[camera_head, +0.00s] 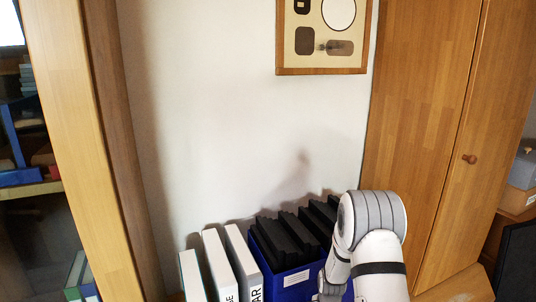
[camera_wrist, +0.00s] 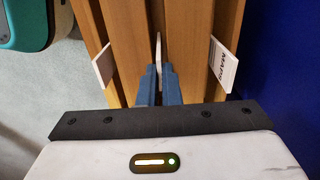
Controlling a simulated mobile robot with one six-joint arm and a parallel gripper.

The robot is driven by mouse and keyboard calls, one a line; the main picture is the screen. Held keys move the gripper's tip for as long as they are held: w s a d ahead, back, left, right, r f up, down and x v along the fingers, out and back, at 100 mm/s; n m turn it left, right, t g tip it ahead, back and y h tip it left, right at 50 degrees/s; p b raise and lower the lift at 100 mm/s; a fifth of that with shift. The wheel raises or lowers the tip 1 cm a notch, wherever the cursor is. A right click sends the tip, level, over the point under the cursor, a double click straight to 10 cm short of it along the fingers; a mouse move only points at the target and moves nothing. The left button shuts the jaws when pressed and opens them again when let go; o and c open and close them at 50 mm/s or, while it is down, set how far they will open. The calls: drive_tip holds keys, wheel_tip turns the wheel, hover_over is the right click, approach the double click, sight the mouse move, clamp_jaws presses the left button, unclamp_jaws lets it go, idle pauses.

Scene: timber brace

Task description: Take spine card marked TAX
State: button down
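In the wrist view, a thin white card (camera_wrist: 158,48) stands nearly edge-on in front of brown wooden pieces. Its marking cannot be read from this angle. My gripper's blue fingers (camera_wrist: 159,78) are close together, with the card's near edge between their tips; they look shut on it. A second white card (camera_wrist: 222,66) to the right carries dark lettering that looks like MAPS. A third white card (camera_wrist: 103,66) sticks out on the left, with no lettering visible. No word TAX is readable in either view. In the head view my arm hides the gripper and the cards.
In the head view, white binders (camera_head: 217,266) stand left of a blue box (camera_head: 285,280) holding black folders (camera_head: 285,236). A wooden cabinet (camera_head: 420,130) rises at the right. In the wrist view, a teal object (camera_wrist: 25,22) is at upper left and a dark blue surface (camera_wrist: 285,60) at right.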

drive_tip(key=shift+r, duration=0.15)
idle(0.3)
drive_tip(key=shift+r+p, duration=0.9)
drive_tip(key=shift+r, duration=0.45)
drive_tip(key=shift+r, duration=0.1)
wheel_tip(320, 180, up, 8)
drive_tip(key=p, duration=0.5)
idle(0.6)
